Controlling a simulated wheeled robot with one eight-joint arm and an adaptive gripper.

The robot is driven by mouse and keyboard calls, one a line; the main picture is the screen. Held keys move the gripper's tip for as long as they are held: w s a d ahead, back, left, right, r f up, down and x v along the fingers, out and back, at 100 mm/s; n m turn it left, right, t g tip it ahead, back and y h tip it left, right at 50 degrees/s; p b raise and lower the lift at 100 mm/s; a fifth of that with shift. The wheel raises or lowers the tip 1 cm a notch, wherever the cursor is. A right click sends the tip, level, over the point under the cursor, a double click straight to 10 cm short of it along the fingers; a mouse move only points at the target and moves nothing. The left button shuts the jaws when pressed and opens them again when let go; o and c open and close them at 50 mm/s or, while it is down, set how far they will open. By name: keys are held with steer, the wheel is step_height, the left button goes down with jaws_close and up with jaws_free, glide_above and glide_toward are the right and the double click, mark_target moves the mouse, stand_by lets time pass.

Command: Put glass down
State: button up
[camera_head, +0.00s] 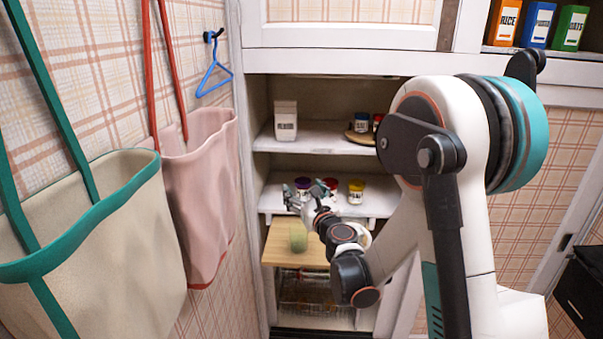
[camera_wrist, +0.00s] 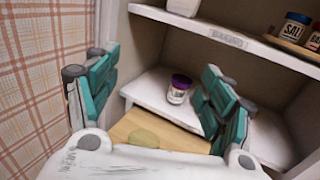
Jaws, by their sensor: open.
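A pale green translucent glass (camera_head: 298,237) stands on the wooden board (camera_head: 275,250) low in the cupboard. In the wrist view the glass (camera_wrist: 143,138) is a green shape, partly cut off by my gripper's body. My gripper (camera_head: 308,192) is above the glass and apart from it in the head view. In the wrist view my gripper (camera_wrist: 150,85) has its two teal fingers spread wide with nothing between them. The glass's base is hard to make out.
A white shelf (camera_head: 266,203) above the board holds a purple-lidded jar (camera_wrist: 179,88) and a yellow-lidded jar (camera_head: 356,191). A higher shelf (camera_head: 320,143) holds a white canister (camera_head: 285,121). A wire basket (camera_head: 300,290) sits below the board. Bags (camera_head: 200,190) hang on the left wall.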

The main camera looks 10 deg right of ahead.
steer(key=w+n+g+y, duration=0.2)
steer(key=w+n+y, duration=0.2)
steer(key=w+y, duration=0.3)
steer(key=s+r+m+t+h+p, duration=0.1)
steer(key=s+r+m+h+p, duration=0.1)
steer(key=s+r+h+p, duration=0.2)
steer(key=shift+s+a+r+m+t+h+p, duration=0.3)
steer(key=shift+s+r+m+h+p, duration=0.15)
steer(key=shift+r+p, duration=0.3)
steer(key=o, duration=0.6)
steer(key=shift+s+d+r+h, duration=0.1)
steer(key=shift+s+d+h, duration=0.1)
steer(key=shift+h, duration=0.15)
